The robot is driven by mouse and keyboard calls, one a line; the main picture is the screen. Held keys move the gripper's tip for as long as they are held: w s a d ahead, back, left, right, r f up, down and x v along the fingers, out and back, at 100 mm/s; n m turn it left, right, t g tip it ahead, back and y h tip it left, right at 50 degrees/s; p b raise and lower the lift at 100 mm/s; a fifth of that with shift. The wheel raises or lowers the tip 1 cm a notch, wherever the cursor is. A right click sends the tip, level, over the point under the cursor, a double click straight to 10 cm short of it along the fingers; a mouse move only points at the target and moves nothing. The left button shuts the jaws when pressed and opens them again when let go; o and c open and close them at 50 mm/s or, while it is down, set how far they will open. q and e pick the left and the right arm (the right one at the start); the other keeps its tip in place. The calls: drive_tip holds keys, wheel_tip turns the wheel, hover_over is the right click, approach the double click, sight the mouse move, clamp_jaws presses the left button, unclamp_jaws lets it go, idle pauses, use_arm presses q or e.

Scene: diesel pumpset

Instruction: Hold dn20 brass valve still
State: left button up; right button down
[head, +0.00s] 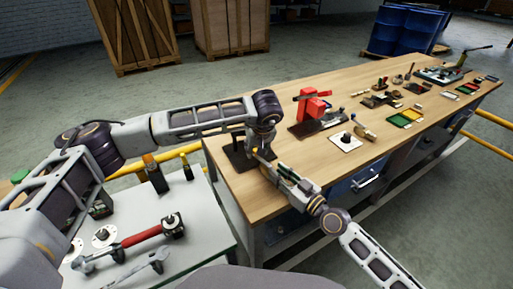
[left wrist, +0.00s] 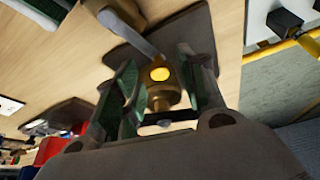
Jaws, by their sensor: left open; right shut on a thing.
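The brass valve (left wrist: 163,96), with a round yellow face, sits over a dark plate (head: 237,156) at the near left corner of the wooden bench. My left gripper (head: 257,143) is above it, pointing down. In the left wrist view its open, green-padded fingers (left wrist: 160,90) stand on either side of the valve; contact is not clear. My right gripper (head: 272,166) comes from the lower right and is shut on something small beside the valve. What it holds is hard to make out.
A red vise-like block (head: 312,106) stands right of my left gripper. A white card (head: 345,141) and several small parts lie farther along the wooden bench (head: 290,158). A grey side table (head: 205,215) at left carries a red-handled tool (head: 138,238) and a wrench (head: 148,266).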

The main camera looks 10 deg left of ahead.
use_arm(q)
clamp_jaws()
idle(0.3)
